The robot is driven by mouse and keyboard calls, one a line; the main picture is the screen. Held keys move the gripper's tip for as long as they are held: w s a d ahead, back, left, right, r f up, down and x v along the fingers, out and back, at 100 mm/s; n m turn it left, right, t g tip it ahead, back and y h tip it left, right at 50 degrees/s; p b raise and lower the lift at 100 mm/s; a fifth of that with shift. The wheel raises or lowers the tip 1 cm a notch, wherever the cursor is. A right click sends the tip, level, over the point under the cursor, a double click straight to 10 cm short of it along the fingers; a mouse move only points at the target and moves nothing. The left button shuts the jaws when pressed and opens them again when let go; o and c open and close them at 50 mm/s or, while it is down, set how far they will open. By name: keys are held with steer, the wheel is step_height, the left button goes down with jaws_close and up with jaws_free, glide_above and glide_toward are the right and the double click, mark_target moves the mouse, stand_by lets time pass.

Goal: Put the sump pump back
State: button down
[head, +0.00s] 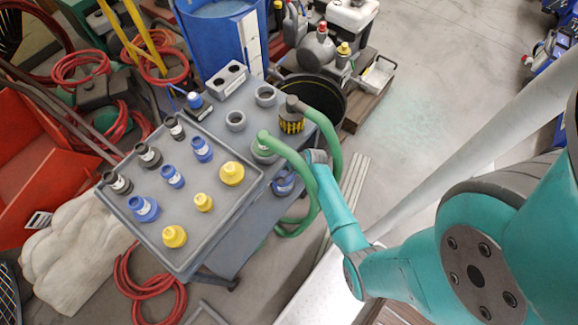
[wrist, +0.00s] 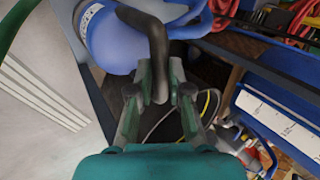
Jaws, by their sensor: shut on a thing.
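The sump pump is a blue rounded body (wrist: 105,35) with a white label and a thick dark bent handle (wrist: 157,50) in the wrist view. My gripper (wrist: 160,78) is shut on that handle, one finger on each side. In the head view a blue body that looks like the pump (head: 283,184) shows beside the cart's right side, below its top, partly hidden by the cart edge and a green hose. My fingers are hidden in the head view. I cannot tell whether the pump rests on anything.
A grey cart (head: 215,260) carries a tray of grey, blue and yellow fittings. A green hose (head: 332,140) loops over its right edge beside my arm, near a yellow-black canister (head: 291,121). A black tub (head: 325,102) stands behind. Pale strips (head: 352,190) lie on the floor at right.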

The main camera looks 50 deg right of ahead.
mark_target(284, 174)
steer(key=shift+w+d+f, duration=0.1)
steer(key=shift+f, duration=1.5)
steer(key=c, duration=1.5)
jaws_free()
steer(key=shift+f, duration=0.2)
steer(key=o, duration=0.4)
